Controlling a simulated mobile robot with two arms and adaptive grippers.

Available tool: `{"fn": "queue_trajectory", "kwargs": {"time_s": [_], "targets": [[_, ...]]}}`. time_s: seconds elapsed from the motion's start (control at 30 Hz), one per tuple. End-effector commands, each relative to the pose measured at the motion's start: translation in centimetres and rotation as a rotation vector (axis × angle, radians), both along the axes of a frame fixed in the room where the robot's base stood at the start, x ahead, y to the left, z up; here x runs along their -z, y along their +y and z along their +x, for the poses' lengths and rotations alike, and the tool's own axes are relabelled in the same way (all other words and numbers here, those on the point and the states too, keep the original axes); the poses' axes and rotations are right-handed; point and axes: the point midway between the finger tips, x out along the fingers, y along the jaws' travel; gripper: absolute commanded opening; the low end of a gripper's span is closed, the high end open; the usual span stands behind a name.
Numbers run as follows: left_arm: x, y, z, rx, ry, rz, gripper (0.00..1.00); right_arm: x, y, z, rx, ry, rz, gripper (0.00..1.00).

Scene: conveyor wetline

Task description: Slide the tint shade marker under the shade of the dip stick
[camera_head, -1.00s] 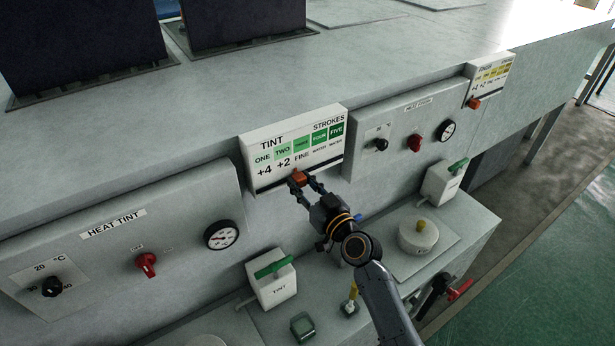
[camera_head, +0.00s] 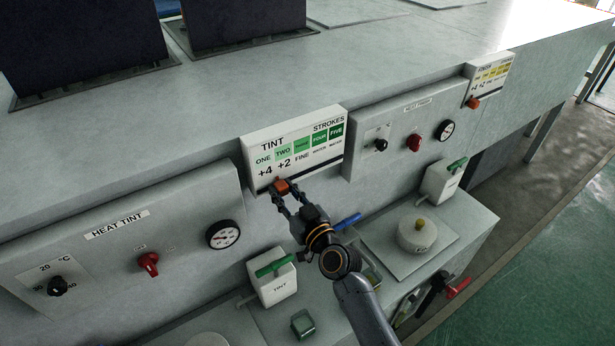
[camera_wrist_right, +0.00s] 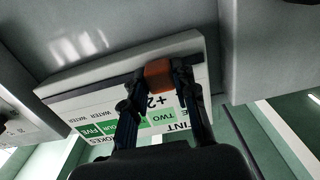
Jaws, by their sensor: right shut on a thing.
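The tint shade marker is a small orange-red block (camera_head: 282,186) on the dark rail along the lower edge of the white TINT board (camera_head: 250,150). It stands below the TWO patch and the "+2" text. The board's green patches run from pale at ONE to dark at FIVE. My right gripper (camera_head: 282,189) is shut on the marker, one finger on each side. The wrist view shows the marker (camera_wrist_right: 158,75) between the fingertips, with the board (camera_wrist_right: 75,85) upside down behind. I cannot make out the dip stick or its shade. My left gripper is not in view.
The HEAT TINT panel (camera_head: 110,260) with knobs and a gauge (camera_head: 222,234) is at left. A second heat panel (camera_head: 400,112) is right of the board. Below are a green-handled TINT box (camera_head: 277,286), a blue handle (camera_head: 347,221) and a lidded pot (camera_head: 417,236).

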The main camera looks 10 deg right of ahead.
Motion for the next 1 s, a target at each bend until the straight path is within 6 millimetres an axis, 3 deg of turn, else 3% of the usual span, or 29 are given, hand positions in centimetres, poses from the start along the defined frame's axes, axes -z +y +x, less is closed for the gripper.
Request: {"fn": "queue_trajectory", "kwargs": {"time_s": [0.5,0.53,0.6,1.0], "targets": [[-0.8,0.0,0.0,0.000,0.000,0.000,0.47,0.1,2.5,-1.0,-0.002,0.004,0.001,0.00],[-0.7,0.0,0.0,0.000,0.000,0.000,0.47,0.1,2.4,-1.0,-0.002,0.003,0.000,0.34],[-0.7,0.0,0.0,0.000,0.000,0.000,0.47,0.1,2.4,-1.0,-0.001,0.003,-0.001,0.48],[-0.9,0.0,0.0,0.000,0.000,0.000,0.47,0.0,2.1,-1.4,0.000,0.001,-0.002,0.51]]}}
